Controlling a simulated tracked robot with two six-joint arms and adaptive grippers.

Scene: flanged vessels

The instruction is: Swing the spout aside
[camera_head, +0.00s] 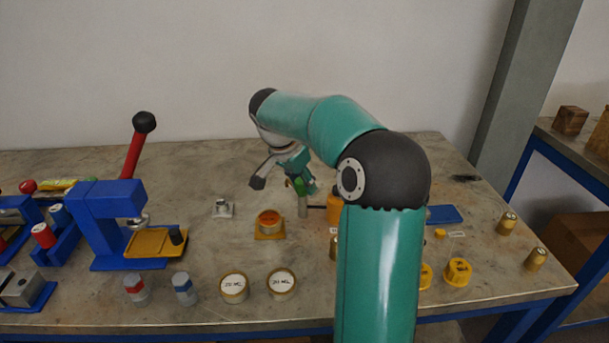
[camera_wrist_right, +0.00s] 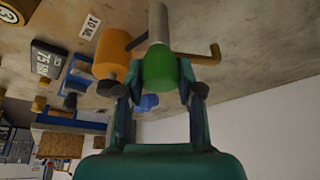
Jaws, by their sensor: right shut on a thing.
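A grey post with a green body (camera_wrist_right: 160,68) stands on the table; in the head view the green body (camera_head: 300,186) shows above its grey post (camera_head: 303,207). A brown bent spout (camera_wrist_right: 205,57) sticks out to one side in the wrist view. An orange vessel (camera_wrist_right: 112,52) stands on the other side, with a dark rod between it and the post. My right gripper (camera_wrist_right: 160,91) is shut on the green body, one finger on each side; it also shows in the head view (camera_head: 285,180). The spout is hard to see in the head view. My left gripper is not in view.
A blue press with a red lever (camera_head: 133,150) is further left. Two round weights (camera_head: 234,287) lie near the front edge. My right arm hides the middle right.

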